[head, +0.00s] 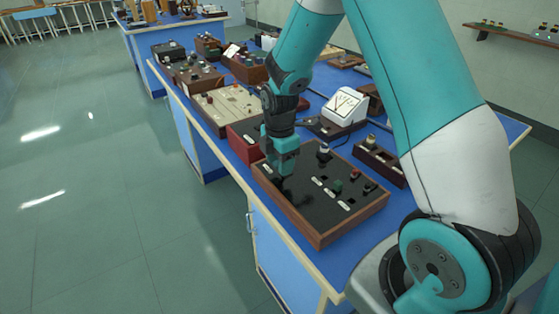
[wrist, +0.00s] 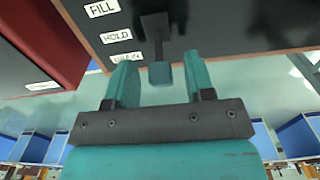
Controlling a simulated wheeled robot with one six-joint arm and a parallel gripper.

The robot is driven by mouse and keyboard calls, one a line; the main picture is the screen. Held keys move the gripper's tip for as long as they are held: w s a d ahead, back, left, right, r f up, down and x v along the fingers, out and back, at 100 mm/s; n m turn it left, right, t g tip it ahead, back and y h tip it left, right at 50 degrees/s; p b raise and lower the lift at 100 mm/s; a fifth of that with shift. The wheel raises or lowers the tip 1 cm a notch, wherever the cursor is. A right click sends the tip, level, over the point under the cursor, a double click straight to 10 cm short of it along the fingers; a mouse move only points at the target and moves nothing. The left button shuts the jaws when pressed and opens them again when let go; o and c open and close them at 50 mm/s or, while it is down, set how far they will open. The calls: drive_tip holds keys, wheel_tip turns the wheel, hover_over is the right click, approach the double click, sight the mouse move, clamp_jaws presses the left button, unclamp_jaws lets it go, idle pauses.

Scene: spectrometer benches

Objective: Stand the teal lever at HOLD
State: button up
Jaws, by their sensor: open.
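The teal lever (wrist: 160,74) has a dark stem and a teal tip. It rises from a slot plate on a black panel (wrist: 225,25). Labels FILL (wrist: 102,8) and HOLD (wrist: 116,36) show beside it, with a third label (wrist: 126,57) below, partly hidden by a finger. The tip points toward the third label's end in the wrist view; its exact tilt is hard to judge. My gripper (wrist: 160,84) is open, its two teal fingers on either side of the tip with gaps. In the head view my gripper (head: 284,160) is over the left part of the wood-framed panel (head: 325,205) and hides the lever.
A dark red box (head: 243,141) stands close by the panel's far-left side. A white meter (head: 345,106) and a small wooden control box (head: 380,160) sit behind it. Other instrument boxes fill the blue bench. The floor at left is clear.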

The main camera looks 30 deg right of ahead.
clamp_jaws()
drive_tip(key=shift+d+r+y+p, duration=0.15)
drive_tip(key=shift+d+y+p, duration=0.15)
drive_tip(key=shift+d+y, duration=0.4)
drive_tip(key=d+y, duration=0.1)
drive_tip(key=y, duration=0.3)
drive_tip(key=shift+d, duration=0.35)
unclamp_jaws()
drive_tip(key=shift+r, duration=0.1)
drive_tip(key=v, duration=1.7)
drive_tip(key=shift+d, duration=0.2)
